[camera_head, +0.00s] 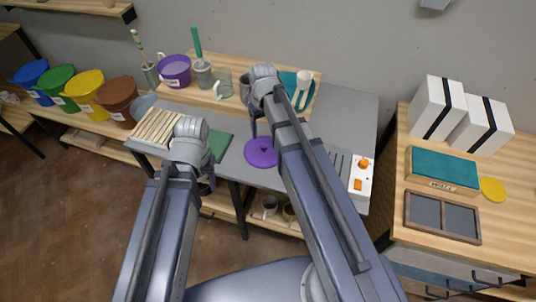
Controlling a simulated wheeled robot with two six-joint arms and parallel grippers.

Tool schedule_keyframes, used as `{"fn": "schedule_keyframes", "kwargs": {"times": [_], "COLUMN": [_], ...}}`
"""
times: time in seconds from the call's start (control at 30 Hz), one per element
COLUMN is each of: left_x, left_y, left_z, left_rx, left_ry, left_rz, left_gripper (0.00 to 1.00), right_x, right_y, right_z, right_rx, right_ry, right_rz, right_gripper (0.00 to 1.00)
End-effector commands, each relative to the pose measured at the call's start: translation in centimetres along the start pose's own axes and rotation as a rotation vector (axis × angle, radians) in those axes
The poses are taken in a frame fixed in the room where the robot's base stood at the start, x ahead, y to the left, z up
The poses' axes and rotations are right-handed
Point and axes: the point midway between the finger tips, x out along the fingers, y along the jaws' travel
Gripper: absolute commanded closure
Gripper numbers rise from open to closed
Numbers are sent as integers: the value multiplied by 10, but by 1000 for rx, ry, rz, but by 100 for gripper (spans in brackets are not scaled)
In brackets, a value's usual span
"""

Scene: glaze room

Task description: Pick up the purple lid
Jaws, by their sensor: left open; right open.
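The purple lid (261,153) is a round disc lying on the grey worktop, partly covered by my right arm. My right gripper (254,131) is just above the far side of the lid, fingers pointing down. It is open and holds nothing that I can see; whether it touches the lid I cannot tell. My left gripper (208,186) hangs at the worktop's front edge, left of the lid. It is open, and its fingers are partly hidden by its own wrist.
A purple bucket (174,71) stands on the wooden shelf behind. A slatted wooden rack (157,128) and a green mat (219,143) lie left of the lid. The grey worktop behind my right arm (345,110) is clear.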

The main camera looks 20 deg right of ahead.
Motion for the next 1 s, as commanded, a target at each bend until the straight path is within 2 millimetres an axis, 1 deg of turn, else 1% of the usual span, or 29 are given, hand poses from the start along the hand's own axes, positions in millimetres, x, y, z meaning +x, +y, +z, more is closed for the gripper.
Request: {"fn": "schedule_keyframes", "kwargs": {"times": [0.33, 0.53, 0.67, 1.0], "left_x": [26, 27, 34, 73], "left_y": [2, 2, 3, 7], "left_z": [-2, -2, -2, -4], "left_rx": [0, 0, 0, 0], "left_ry": [0, 0, 0, 0], "left_rz": [0, 0, 0, 0], "left_gripper": [38, 38, 38, 38], "right_x": [27, 27, 34, 74], "right_y": [0, 0, 0, 0], "right_z": [0, 0, 1, 1], "right_rx": [0, 0, 0, 0], "right_ry": [0, 0, 0, 0], "right_rz": [0, 0, 0, 0], "right_gripper": [33, 33, 33, 33]}}
